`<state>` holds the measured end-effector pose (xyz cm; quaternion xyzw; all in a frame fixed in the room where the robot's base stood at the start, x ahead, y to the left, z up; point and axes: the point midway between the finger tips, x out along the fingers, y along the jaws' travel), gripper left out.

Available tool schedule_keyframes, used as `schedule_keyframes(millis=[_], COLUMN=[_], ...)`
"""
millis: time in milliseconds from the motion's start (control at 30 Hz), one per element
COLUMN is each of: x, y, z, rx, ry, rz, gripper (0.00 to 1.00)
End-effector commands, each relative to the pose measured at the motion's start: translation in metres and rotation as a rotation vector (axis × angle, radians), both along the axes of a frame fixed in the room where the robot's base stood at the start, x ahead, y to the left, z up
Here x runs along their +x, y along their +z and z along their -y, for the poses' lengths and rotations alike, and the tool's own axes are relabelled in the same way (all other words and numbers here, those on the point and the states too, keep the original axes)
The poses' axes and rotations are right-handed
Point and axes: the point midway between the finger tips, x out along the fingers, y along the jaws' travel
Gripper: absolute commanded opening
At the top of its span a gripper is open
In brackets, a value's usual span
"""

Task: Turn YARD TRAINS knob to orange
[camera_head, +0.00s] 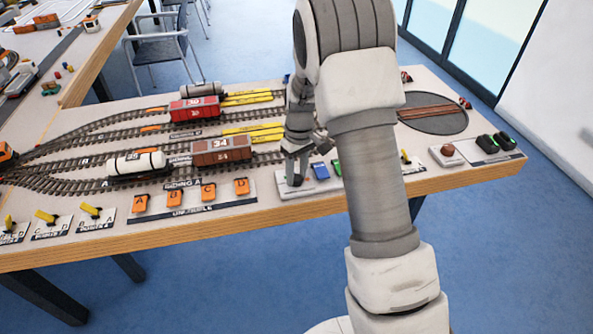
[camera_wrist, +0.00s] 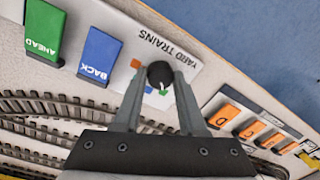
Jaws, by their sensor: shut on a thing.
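The YARD TRAINS knob (camera_wrist: 160,73) is small, round and black, on a pale panel (camera_wrist: 195,50) lettered YARD TRAINS. In the wrist view my gripper (camera_wrist: 160,80) has one finger on each side of it and is shut on it. A short white line shows on the knob's lower edge, towards a green mark (camera_wrist: 164,93). An orange mark (camera_wrist: 135,63) lies to the knob's left, just outside the left finger. In the head view my gripper (camera_head: 294,152) is down at the panel, and the knob's dark top (camera_head: 294,180) shows only partly beneath it.
Beside the knob are the blue BACK switch (camera_wrist: 99,56) and green AHEAD switch (camera_wrist: 44,31). Orange uncouple buttons (camera_head: 208,192) stand left in the head view. Tracks hold a white tank wagon (camera_head: 136,163) and a brown wagon (camera_head: 221,151). My arm hides part of the table.

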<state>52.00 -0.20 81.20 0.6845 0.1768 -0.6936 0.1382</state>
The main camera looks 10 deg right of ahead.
Motion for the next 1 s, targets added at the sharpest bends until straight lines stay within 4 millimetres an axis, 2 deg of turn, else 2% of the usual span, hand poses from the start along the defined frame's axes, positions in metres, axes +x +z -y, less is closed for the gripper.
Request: schedule_keyframes(millis=[1000], x=[-0.0011], y=[0.0026], z=[-0.0013], rx=[0.001], ry=[-0.965], rz=[0.002], gripper=[0.0])
